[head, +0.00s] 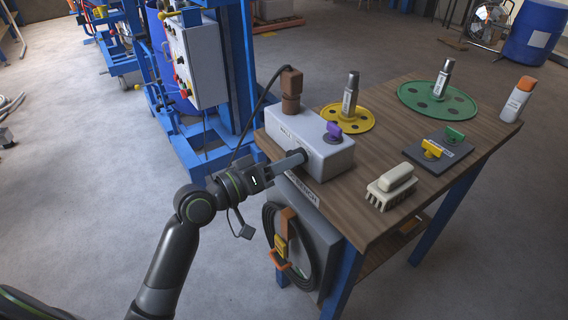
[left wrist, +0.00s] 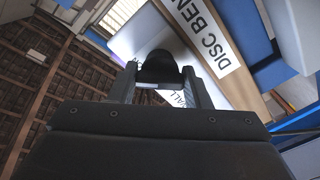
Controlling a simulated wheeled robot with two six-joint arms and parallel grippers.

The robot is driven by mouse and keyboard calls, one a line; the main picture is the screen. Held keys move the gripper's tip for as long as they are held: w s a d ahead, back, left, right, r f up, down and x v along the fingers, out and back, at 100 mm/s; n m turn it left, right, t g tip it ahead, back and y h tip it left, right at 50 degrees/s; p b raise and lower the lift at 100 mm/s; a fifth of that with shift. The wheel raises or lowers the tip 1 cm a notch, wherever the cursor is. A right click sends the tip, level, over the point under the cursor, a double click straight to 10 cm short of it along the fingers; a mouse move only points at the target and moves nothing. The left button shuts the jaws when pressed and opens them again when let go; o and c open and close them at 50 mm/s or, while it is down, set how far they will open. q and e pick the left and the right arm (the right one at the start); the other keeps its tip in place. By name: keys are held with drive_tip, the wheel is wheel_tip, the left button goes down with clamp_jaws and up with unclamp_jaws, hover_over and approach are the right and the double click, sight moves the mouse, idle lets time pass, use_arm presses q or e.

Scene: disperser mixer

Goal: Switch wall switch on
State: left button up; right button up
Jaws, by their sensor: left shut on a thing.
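The wall switch (head: 310,144) is a light grey box with a label on its top, on the near left corner of the wooden bench. A black knob (head: 298,154) is on its front face. My left gripper (head: 294,159) reaches in from the left and is shut on this knob. In the left wrist view the black knob (left wrist: 158,67) sits between the two fingers, with the grey box (left wrist: 150,32) behind it. The fingers partly cover the knob, so I cannot tell its turned position. My right gripper is not in view.
A purple handle (head: 334,131) and a brown plug (head: 291,90) with a cable are on the box. A coiled hose hangs below.

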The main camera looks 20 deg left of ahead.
use_arm(q)
drive_tip(key=shift+f, duration=0.15)
drive_tip(key=o, duration=0.7)
drive_tip(key=b+v, duration=0.1)
drive_tip(key=v, duration=1.6)
drive_tip(key=shift+s+b, duration=0.2)
drive_tip(key=shift+b, duration=0.15)
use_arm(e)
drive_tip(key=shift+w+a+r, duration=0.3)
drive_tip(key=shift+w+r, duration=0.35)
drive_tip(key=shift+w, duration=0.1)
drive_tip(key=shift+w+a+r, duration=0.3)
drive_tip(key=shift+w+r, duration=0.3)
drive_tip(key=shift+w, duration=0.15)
use_arm(q)
drive_tip(key=shift+a, duration=0.15)
